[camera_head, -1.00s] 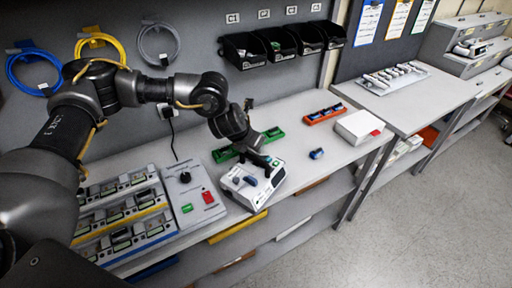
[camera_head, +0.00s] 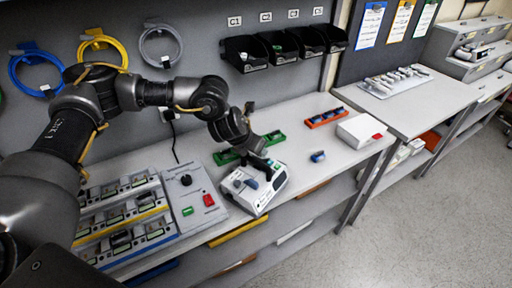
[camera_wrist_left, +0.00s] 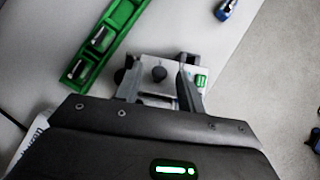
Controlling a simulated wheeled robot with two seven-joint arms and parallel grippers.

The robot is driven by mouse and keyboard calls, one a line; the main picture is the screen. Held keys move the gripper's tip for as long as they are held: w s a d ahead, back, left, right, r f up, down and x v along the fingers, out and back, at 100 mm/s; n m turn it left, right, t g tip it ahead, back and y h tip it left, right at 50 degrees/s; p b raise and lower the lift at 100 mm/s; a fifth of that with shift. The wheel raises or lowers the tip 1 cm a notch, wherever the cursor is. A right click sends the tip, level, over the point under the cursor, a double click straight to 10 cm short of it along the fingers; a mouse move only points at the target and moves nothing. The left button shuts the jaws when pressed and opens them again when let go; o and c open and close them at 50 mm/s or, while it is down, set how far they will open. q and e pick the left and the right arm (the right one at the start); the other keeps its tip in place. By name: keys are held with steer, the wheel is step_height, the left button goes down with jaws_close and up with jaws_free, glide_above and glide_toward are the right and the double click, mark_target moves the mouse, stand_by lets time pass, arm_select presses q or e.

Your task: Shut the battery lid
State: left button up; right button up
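The white and grey infusion pump (camera_head: 266,196) stands near the front edge of the bench, with a blue-grey part (camera_head: 251,183) on its top. I cannot tell clearly which part is the battery lid. My left gripper (camera_head: 264,168) is low over the far side of the pump and hides some of it. In the left wrist view, the gripper's fingers (camera_wrist_left: 158,82) are apart, with part of the pump (camera_wrist_left: 170,73), a dark knob (camera_wrist_left: 159,73) and a green patch (camera_wrist_left: 201,80) showing at and between them. Contact cannot be told. My right gripper is not in view.
A control box (camera_head: 192,203) and a rack of batteries (camera_head: 117,215) are left of the pump. A green tray (camera_head: 227,157) lies behind it. A small blue item (camera_head: 317,156), an orange tray (camera_head: 326,118) and a white box (camera_head: 357,128) are to the right.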

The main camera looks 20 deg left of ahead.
arm_select(q)
steer(key=b+v, duration=0.2)
steer(key=v, duration=0.8)
steer(key=shift+s+r, duration=0.15)
steer(key=shift+r, duration=0.1)
